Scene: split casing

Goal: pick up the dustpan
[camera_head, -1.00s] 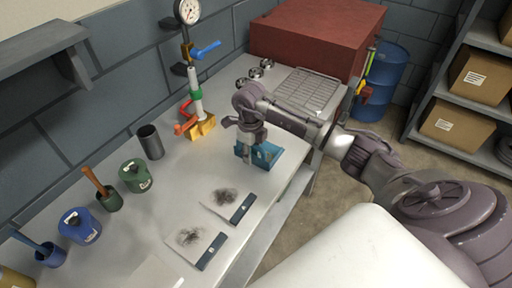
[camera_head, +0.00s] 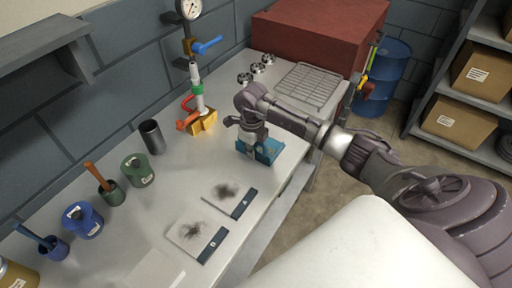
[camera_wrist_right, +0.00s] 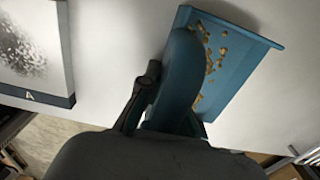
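The dustpan is teal and lies on the grey workbench; in the head view (camera_head: 268,151) my right gripper partly covers it. The right wrist view shows its flat pan (camera_wrist_right: 236,68) with several brown crumbs in it, and its thick curved handle (camera_wrist_right: 183,75) in front. My right gripper (camera_head: 247,142) points down at the handle. In the right wrist view one dark finger (camera_wrist_right: 140,98) is close along the handle's left side; the other is mostly hidden behind the handle, so I cannot tell whether they grip it. My left gripper is out of view.
Two smudged plates, A (camera_head: 228,196) and B (camera_head: 197,238), lie in front of the dustpan. A gauge stand with a yellow base (camera_head: 203,121), a dark cup (camera_head: 152,140) and a wire rack (camera_head: 307,86) stand around it. A red box (camera_head: 320,35) closes the far end.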

